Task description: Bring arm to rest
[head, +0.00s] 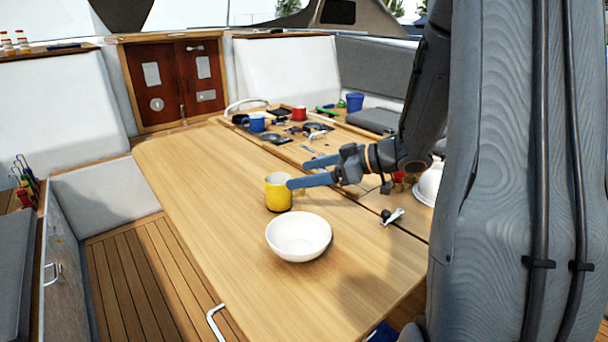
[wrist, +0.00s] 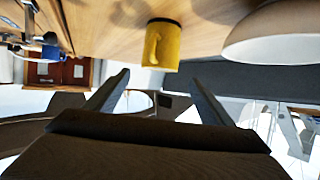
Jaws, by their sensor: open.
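My gripper (head: 306,172) is open and empty, its two blue-grey fingers pointing left above the wooden table (head: 190,165). In the head view its lower finger lies near the handle of a yellow mug (head: 278,194); I cannot tell how far apart they are in depth. The mug also shows in the wrist view (wrist: 162,45), beyond the fingertips and between the open fingers (wrist: 158,85), with nothing held. A white bowl (head: 298,238) sits on the table in front of the mug; a pale bowl shape (wrist: 275,35) shows in the wrist view.
Toward the table's back are a blue mug (head: 255,124), a red mug (head: 299,114) and several small fittings. A blue cup (head: 355,102) stands farther right. A metal fitting (head: 394,217) lies right of the bowl. The table's left side is clear.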

